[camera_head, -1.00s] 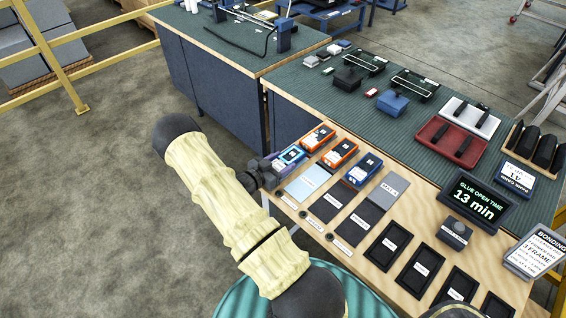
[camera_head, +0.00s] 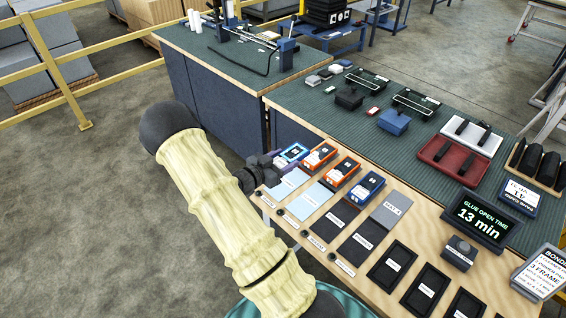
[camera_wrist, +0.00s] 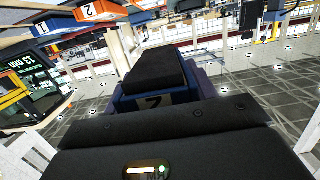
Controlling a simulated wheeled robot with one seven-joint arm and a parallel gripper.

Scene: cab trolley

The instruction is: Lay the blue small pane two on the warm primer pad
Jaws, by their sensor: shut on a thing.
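The blue small pane two (camera_head: 294,152) is a bright blue rimmed block beside my fingers. Two pale blue pads (camera_head: 286,184) (camera_head: 309,201) lie in front, then dark pads (camera_head: 337,217) (camera_head: 361,240). Their labels are too small to read, so I cannot tell which is the warm primer pad.
Two orange panes (camera_head: 320,157) (camera_head: 342,171) and another blue pane (camera_head: 367,187) stand in line to the right. A grey pad (camera_head: 391,209), black trays (camera_head: 390,262) and a timer reading 13 min (camera_head: 482,217) lie farther right. A green-topped bench (camera_head: 350,110) is behind.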

